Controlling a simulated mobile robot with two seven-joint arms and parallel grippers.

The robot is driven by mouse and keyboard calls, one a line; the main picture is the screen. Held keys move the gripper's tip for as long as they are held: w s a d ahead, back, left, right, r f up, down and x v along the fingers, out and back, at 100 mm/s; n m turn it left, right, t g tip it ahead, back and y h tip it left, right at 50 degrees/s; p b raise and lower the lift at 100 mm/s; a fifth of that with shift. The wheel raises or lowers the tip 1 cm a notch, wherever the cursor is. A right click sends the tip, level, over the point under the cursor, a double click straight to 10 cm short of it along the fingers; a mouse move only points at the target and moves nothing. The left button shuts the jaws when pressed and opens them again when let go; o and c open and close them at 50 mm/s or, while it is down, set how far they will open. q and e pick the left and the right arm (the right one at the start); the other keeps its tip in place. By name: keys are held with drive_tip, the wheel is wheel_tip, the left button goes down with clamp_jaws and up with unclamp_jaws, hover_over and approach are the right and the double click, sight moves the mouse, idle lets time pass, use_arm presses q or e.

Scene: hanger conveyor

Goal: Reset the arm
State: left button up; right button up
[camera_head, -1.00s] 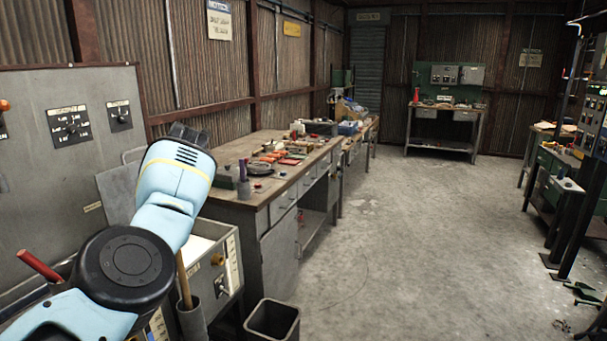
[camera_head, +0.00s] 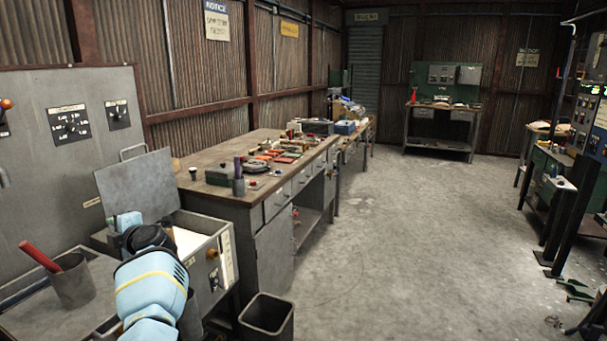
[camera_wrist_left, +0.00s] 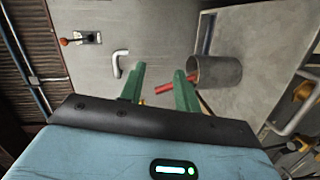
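My left arm (camera_head: 152,284) comes up from the bottom left in the head view, pale blue with a black joint. It stands in front of the open metal box beside the workbench. Its fingers cannot be made out there. In the left wrist view my left gripper (camera_wrist_left: 159,72) has two green fingers set apart, with a gap between them. A red rod shows near the right finger, and I cannot tell whether they touch. My right gripper is in neither view.
A metal cup (camera_head: 72,280) with a red handle stands at lower left, and also shows in the wrist view (camera_wrist_left: 216,74). The cluttered workbench (camera_head: 215,166) is ahead, with a bin (camera_head: 266,318) on the floor. The grey control panel (camera_head: 75,165) is at left. Floor at centre is clear.

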use_arm(q)
drive_tip(key=s+a+f+m+t, duration=0.1)
drive_tip(key=s+f+m+t, duration=0.5)
drive_tip(key=f, duration=0.3)
drive_tip(key=s+d+f+m+t+h, duration=0.2)
drive_tip(key=s+d+f+m+h, duration=0.9)
drive_tip(key=s+d+f+m, duration=0.45)
drive_tip(key=s+d+f+m+g+h, duration=0.1)
drive_tip(key=s+d+f, duration=0.3)
drive_tip(key=s, duration=0.5)
drive_tip(key=s+d+f+m+g+h, duration=0.2)
drive_tip(key=s+d+f+m+g, duration=0.1)
drive_tip(key=s, duration=0.6)
drive_tip(key=s+d+f+m+g+h, duration=0.2)
drive_tip(key=s+d+f+m, duration=0.2)
drive_tip(key=s, duration=0.5)
wheel_tip(320, 180, down, 2)
drive_tip(key=shift+d+f+g, duration=0.15)
drive_tip(key=shift+d+g, duration=0.25)
